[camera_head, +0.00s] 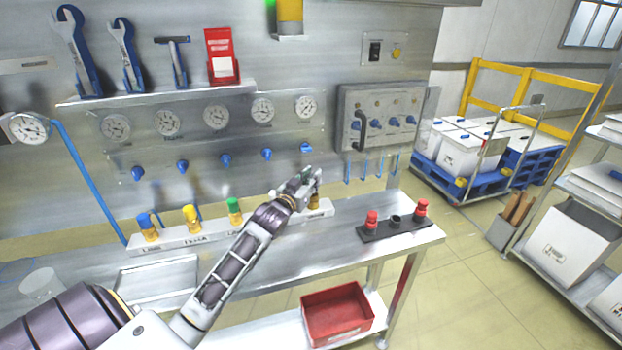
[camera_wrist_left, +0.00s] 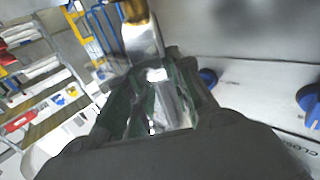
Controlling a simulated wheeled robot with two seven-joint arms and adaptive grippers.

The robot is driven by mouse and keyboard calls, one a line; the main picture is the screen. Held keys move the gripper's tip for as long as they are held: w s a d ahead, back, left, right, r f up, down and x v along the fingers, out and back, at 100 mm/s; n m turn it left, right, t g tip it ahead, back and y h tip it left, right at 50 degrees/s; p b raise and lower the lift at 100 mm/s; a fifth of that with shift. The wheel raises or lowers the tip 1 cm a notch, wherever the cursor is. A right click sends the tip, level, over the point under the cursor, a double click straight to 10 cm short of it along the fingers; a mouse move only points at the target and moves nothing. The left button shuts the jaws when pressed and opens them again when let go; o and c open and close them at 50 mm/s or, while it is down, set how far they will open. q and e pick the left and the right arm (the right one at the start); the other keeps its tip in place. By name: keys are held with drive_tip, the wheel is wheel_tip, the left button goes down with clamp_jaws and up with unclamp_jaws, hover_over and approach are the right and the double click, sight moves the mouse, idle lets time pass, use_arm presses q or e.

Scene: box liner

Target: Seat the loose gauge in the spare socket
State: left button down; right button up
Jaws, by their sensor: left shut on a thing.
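My left gripper (camera_head: 308,184) is shut at the front of the wall panel, above the right end of the white rack. In the left wrist view, its dark fingers (camera_wrist_left: 158,100) close on a silver piece with a brass end (camera_wrist_left: 141,32), apparently the loose gauge. Its dial face is not visible. An open black socket (camera_head: 396,221) stands between two red-topped pieces (camera_head: 371,221) on a dark block (camera_head: 378,236), right of and below my gripper. Nothing shows in this socket. My right gripper is not in view.
Several round gauges (camera_head: 215,115) line the wall above blue valve knobs (camera_head: 225,160). The white rack (camera_head: 180,241) holds blue, yellow and green-topped pieces. A red bin (camera_head: 338,312) sits on the lower shelf. The bench (camera_head: 350,255) before the dark block is clear.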

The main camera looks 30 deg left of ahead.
use_arm(q)
drive_tip(key=shift+s+f, duration=0.1)
drive_tip(key=shift+f, duration=0.85)
idle(0.6)
drive_tip(key=c, duration=1.6)
unclamp_jaws()
drive_tip(key=o, duration=0.4)
drive_tip(key=shift+o, duration=0.2)
drive_tip(key=shift+r, duration=0.25)
drive_tip(key=s, duration=0.8)
drive_tip(key=shift+d, duration=0.3)
drive_tip(key=shift+r, duration=0.15)
